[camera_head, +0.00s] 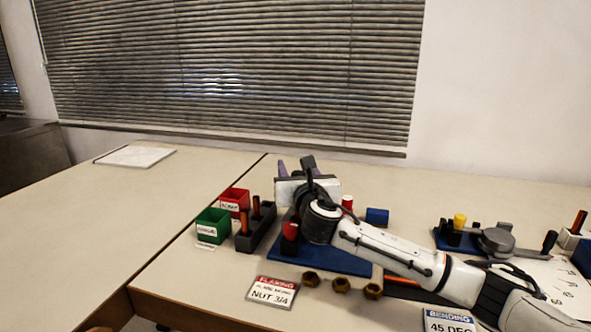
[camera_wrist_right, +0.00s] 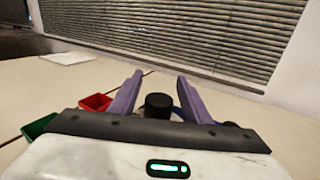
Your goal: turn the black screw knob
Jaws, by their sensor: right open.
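A black screw knob (camera_wrist_right: 158,106) shows in the wrist view as a short dark cylinder between the two purple fingers of my right gripper (camera_wrist_right: 160,84). The fingers stand apart, with a gap on each side of the knob. I cannot tell how deep the knob sits between them. In the head view my right gripper (camera_head: 297,168) is over the back of the blue base plate (camera_head: 327,259). The gripper and arm hide much of the fixture there, and I cannot make out the knob. My left gripper is not in view.
Green (camera_head: 213,224) and red (camera_head: 235,200) bins and a dark peg rack (camera_head: 257,228) stand left of the plate. Several brown nuts (camera_head: 341,285) and a "NUT 3/4" sign (camera_head: 271,292) lie in front. A second fixture (camera_head: 497,240) is at right. The left table is mostly clear.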

